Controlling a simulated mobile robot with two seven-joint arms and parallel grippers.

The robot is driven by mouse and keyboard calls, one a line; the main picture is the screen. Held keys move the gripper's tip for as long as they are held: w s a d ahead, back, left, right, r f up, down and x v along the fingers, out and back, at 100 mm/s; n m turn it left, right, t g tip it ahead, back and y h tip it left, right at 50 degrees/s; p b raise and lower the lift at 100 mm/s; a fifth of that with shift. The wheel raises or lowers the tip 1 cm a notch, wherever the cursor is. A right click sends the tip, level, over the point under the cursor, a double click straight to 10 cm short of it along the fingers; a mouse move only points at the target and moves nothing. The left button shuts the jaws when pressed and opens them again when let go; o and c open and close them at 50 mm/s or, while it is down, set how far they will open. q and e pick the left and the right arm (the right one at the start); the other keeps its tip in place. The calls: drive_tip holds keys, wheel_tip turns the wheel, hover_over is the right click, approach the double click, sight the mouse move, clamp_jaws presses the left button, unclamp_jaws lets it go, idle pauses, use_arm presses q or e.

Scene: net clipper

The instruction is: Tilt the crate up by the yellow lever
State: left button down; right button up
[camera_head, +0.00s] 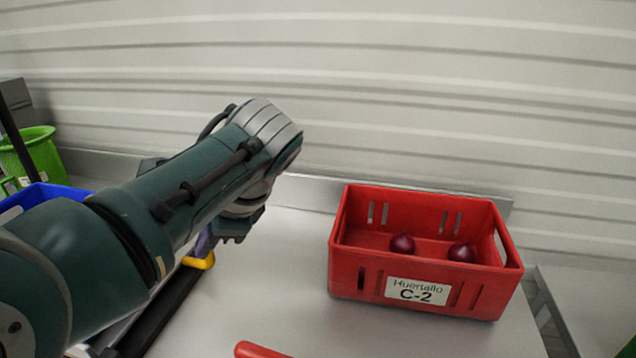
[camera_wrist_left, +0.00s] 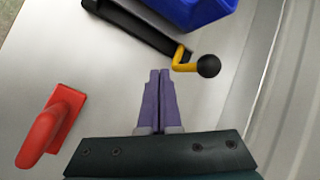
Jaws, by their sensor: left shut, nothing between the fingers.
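The yellow lever (camera_wrist_left: 181,58) ends in a black ball knob (camera_wrist_left: 208,66) in the left wrist view, just beyond and right of my left fingertips. Part of the lever (camera_head: 200,262) shows below my left wrist in the head view. It sits at the end of a black bar (camera_head: 165,312). A blue crate (camera_wrist_left: 193,12) lies beyond that bar, and its edge (camera_head: 45,192) shows at the left of the head view, mostly behind my arm. My left gripper (camera_wrist_left: 159,76) has purple fingers pressed together, empty and apart from the lever. In the head view the fingers (camera_head: 205,242) are mostly hidden.
A red crate (camera_head: 440,282) labelled C-2 holds two dark red onions (camera_head: 402,244) on the grey table (camera_head: 270,290). A red handle (camera_wrist_left: 55,125) stands nearer, left of my fingers in the wrist view. A green bucket (camera_head: 42,155) is at the far left. A pale ribbed wall is behind.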

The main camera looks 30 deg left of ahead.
use_arm(q)
drive_tip(key=w+f+m+y+b, duration=0.2)
drive_tip(key=w+f+m+b, duration=0.4)
drive_tip(key=b, duration=0.8)
drive_tip(key=shift+w+d+f+g, duration=0.3)
drive_tip(key=shift+w+d+f, duration=0.05)
drive_tip(key=shift+f, duration=0.35)
use_arm(e)
wheel_tip(320, 180, down, 17)
drive_tip(key=shift+d, duration=0.1)
use_arm(q)
drive_tip(key=shift+f, duration=0.1)
use_arm(e)
drive_tip(key=shift+f, duration=0.15)
